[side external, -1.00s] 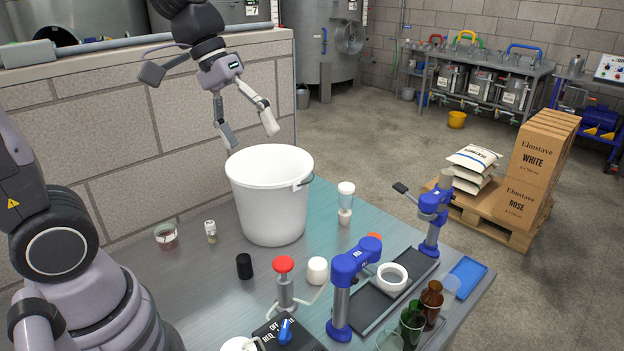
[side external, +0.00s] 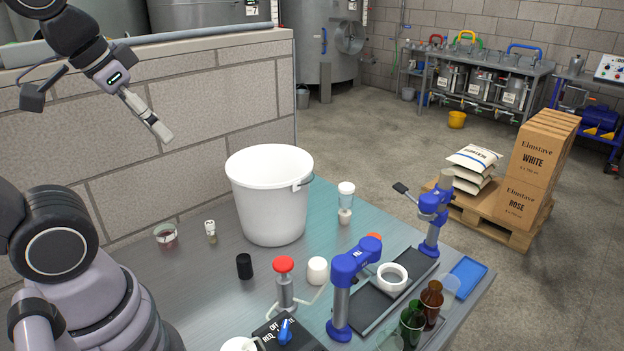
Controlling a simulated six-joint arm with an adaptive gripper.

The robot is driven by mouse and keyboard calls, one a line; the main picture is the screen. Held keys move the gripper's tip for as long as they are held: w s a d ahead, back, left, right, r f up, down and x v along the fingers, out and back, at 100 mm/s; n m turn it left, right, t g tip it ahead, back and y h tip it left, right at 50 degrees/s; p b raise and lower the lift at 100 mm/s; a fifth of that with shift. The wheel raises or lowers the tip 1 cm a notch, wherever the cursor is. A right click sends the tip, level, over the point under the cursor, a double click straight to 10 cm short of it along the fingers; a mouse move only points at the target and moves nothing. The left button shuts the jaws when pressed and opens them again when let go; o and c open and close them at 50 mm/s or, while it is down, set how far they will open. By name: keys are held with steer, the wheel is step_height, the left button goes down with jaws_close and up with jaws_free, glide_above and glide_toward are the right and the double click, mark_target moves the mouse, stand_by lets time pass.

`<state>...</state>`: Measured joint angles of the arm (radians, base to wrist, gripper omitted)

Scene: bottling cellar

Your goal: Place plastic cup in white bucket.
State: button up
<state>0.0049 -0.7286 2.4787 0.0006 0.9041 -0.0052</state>
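The white bucket (side external: 268,205) stands upright on the metal table near the wall. Its rim is open; I see no cup in the visible upper inside, and its floor is hidden. Clear cup-like vessels show on the table: a small one with a reddish band (side external: 166,237) left of the bucket, and one (side external: 451,285) beside the brown bottle at the front right. I cannot tell which is the plastic cup. My gripper (side external: 163,135) is raised in front of the block wall, up and left of the bucket, apart from everything. Its fingers overlap in this view, and no held object shows.
A small capped vial (side external: 210,232) and a black cylinder (side external: 244,266) stand near the bucket. A red-topped device (side external: 284,280), blue bench tools (side external: 350,280) and bottles (side external: 431,301) crowd the front and right. The table's left part is mostly clear.

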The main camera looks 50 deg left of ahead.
steer(key=w+d+r, duration=0.1)
steer(key=w+r, duration=0.2)
steer(key=w, duration=0.3)
steer(key=g, duration=0.6)
glide_above(441, 276)
step_height(441, 276, down, 28)
step_height(441, 276, down, 8)
steer(key=shift+r, duration=0.25)
steer(key=shift+f, duration=3.05)
